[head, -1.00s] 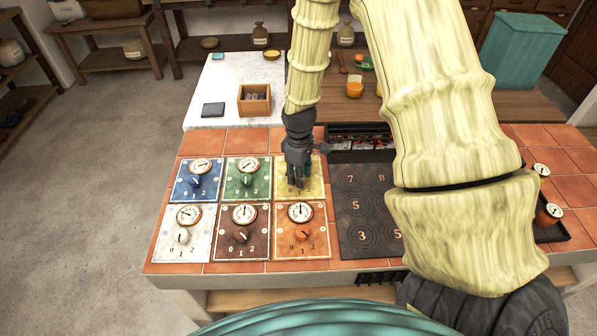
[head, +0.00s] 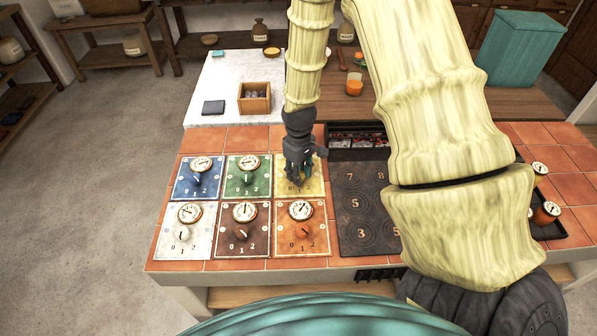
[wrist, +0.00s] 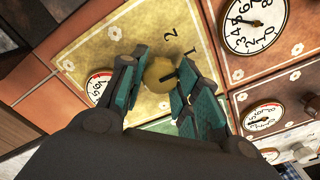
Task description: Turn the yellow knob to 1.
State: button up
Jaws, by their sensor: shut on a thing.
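The yellow knob (wrist: 158,74) sits on a yellow panel (wrist: 105,45) in the wrist view. It is round, with a dark pointer line slanting right and slightly up, roughly toward the 1 side; its exact setting is hard to tell. The numbers 2 and 1 show beside it; the 0 is hidden. My gripper (wrist: 156,80) is shut on the knob, one finger on each side. In the head view my gripper (head: 297,176) points down over the yellow panel (head: 315,188) and covers the knob. A gauge (wrist: 98,86) on this panel is partly behind the left finger.
Blue (head: 198,178), green (head: 247,178), white (head: 183,229), brown (head: 242,229) and orange (head: 301,230) panels with knobs and gauges crowd around. A dark numbered hob (head: 358,210) lies to the right. A wooden box (head: 254,104) stands behind on the white counter.

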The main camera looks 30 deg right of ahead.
jog(key=o, duration=1)
jog(key=shift+w, duration=0.15)
jog(key=shift+r, duration=0.15)
notch_tip(320, 180, up, 12)
jog(key=shift+f, duration=0.15)
